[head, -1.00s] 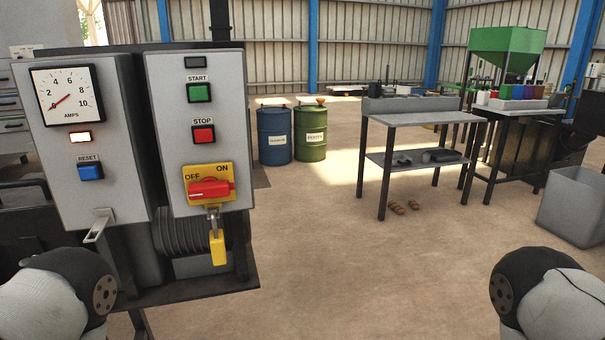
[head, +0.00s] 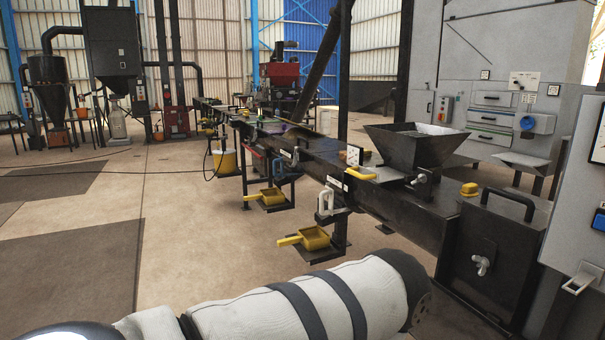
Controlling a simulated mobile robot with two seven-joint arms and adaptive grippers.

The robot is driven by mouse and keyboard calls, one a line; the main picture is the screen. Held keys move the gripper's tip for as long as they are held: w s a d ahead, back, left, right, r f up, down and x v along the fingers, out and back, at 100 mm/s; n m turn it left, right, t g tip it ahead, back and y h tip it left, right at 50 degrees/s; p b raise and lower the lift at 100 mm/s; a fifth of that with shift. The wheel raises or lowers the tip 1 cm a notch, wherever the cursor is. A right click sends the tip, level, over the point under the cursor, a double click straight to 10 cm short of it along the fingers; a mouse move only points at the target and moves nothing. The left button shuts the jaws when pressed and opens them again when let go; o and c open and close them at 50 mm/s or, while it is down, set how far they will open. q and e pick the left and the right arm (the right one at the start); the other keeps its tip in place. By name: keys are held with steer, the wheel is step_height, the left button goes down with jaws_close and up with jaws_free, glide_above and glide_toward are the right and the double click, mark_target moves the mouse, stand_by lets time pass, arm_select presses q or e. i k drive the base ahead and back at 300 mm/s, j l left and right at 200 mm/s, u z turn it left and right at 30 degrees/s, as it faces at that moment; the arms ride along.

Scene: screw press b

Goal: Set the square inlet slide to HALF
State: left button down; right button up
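A dark square inlet hopper (head: 415,148) stands on top of a long black press body right of the middle. At its left foot a flat slide plate (head: 383,174) with a yellow handle (head: 360,174) sticks out to the left. A small white plate with dark marks (head: 354,155) stands just behind the handle; its marks are too small to read. How far the slide is drawn out I cannot tell. Neither of my grippers is in view. Only a white-sleeved arm of mine crosses the bottom, well in front of the slide.
Two yellow scoop-like pans (head: 310,238) sit low on the press's near side. A black box with a handle (head: 497,243) and a grey control panel (head: 580,205) stand at right. Grey cabinets (head: 505,90) are behind.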

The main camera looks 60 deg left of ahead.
mark_target(384, 174)
steer(key=u, duration=1.4)
